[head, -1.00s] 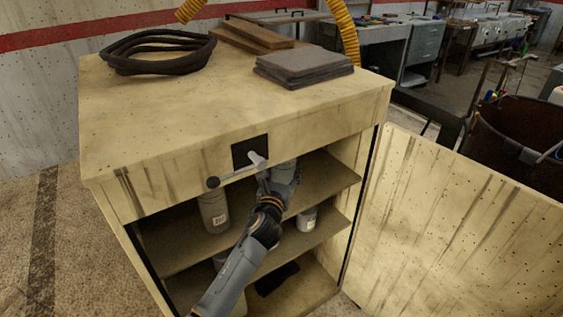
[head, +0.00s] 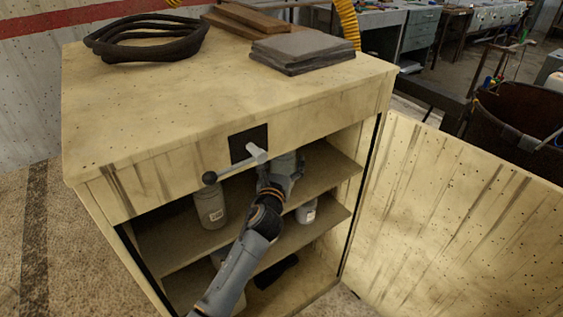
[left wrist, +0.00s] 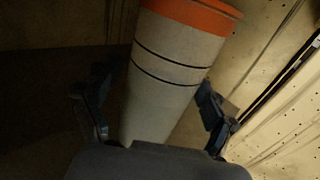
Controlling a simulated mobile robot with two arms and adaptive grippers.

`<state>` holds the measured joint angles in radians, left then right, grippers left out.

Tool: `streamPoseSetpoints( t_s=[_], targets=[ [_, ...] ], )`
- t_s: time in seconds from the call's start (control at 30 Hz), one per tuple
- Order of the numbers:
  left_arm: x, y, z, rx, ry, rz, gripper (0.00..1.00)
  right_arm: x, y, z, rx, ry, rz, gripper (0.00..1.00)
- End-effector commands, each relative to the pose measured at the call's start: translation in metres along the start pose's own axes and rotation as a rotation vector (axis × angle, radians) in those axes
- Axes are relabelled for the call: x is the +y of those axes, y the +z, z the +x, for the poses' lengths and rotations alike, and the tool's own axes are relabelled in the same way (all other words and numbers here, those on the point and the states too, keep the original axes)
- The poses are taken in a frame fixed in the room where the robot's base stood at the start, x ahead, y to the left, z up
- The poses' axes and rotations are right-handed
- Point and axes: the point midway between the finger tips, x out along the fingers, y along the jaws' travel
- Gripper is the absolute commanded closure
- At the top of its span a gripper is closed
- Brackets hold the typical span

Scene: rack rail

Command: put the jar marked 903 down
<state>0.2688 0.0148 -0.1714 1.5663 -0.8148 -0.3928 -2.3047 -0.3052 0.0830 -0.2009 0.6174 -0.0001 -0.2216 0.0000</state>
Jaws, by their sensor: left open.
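A pale jar (left wrist: 165,75) with an orange top band and two dark rings stands between the fingers of my left gripper (left wrist: 155,108) in the left wrist view. The fingers are open on either side of it, and no number shows on this face. In the head view my left gripper (head: 284,172) reaches into the upper shelf space of the cabinet, its fingers and that jar mostly hidden. A grey jar (head: 210,209) with a small label stands left of my arm on the upper shelf; its label is too small to read surely. My right gripper is not in view.
The cabinet (head: 300,105) has a lever handle (head: 225,168) just above my arm and an open door (head: 440,215) at the right. A small white jar (head: 307,212) stands on a lower shelf (head: 325,225). The upper shelf (head: 325,168) has bare room at right.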

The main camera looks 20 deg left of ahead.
Motion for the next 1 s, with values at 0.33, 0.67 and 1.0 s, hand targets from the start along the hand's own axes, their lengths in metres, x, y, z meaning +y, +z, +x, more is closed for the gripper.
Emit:
streamPoseSetpoints(
  t_s=[0.33,0.67,1.0],
  targets=[
    [0.000,0.000,-0.045,0.001,-0.001,0.001,0.16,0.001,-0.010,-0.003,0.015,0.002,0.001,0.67],
    [0.000,0.000,-0.107,0.000,-0.001,0.000,0.16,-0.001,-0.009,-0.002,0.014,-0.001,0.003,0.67],
    [0.000,0.001,-0.120,-0.002,0.000,0.000,0.16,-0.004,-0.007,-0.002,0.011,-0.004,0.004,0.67]
  ],
)
